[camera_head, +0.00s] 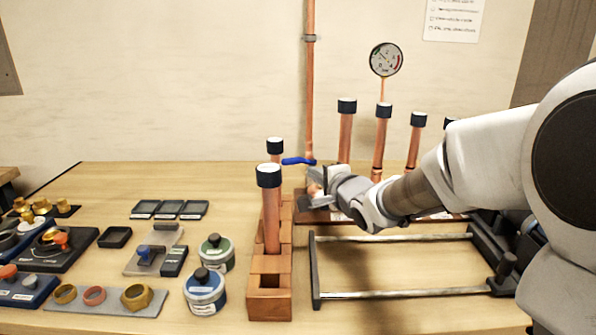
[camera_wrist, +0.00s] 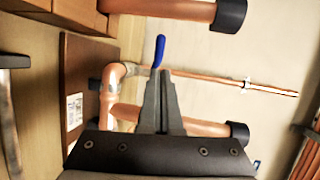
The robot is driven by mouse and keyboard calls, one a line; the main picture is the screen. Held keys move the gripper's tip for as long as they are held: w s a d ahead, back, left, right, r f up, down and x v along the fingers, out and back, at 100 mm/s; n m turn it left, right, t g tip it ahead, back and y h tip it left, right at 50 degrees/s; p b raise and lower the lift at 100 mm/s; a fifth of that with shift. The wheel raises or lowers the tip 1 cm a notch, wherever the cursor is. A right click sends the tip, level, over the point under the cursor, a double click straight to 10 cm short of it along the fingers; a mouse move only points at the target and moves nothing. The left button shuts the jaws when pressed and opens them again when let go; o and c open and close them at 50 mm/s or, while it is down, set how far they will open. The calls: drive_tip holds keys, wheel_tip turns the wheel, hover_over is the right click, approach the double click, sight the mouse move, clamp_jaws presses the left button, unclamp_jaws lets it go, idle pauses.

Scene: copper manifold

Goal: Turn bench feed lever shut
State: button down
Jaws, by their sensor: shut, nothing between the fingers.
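The bench feed lever is a small blue handle (camera_head: 298,161) at the foot of the vertical copper feed pipe (camera_head: 310,95). It points left from the pipe, roughly level, in the head view. The blue lever also shows in the wrist view (camera_wrist: 160,49), just beyond my fingertips. My gripper (camera_head: 316,186) is in front of and slightly below the lever in the head view. In the wrist view my gripper (camera_wrist: 164,74) has its two fingers together with nothing between them. I cannot tell whether the fingertips touch the lever.
Capped copper pipes stand close by, one in a wooden block (camera_head: 269,283) left of my gripper and several behind my arm. A pressure gauge (camera_head: 386,60) is above them. A metal-railed frame (camera_head: 395,293) lies in front. Tins (camera_head: 205,292) and trays are left.

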sight(290, 160)
drive_tip(key=b+x, duration=0.3)
drive_tip(key=x, duration=0.7)
drive_tip(key=shift+w+f, duration=0.1)
drive_tip(key=shift+w+a+p, duration=0.25)
drive_tip(key=shift+a+p, duration=0.15)
drive_tip(key=shift+p, duration=0.15)
drive_tip(key=shift+w+a+p, duration=0.5)
drive_tip(key=shift+w+a, duration=0.1)
drive_tip(key=shift+w, duration=0.1)
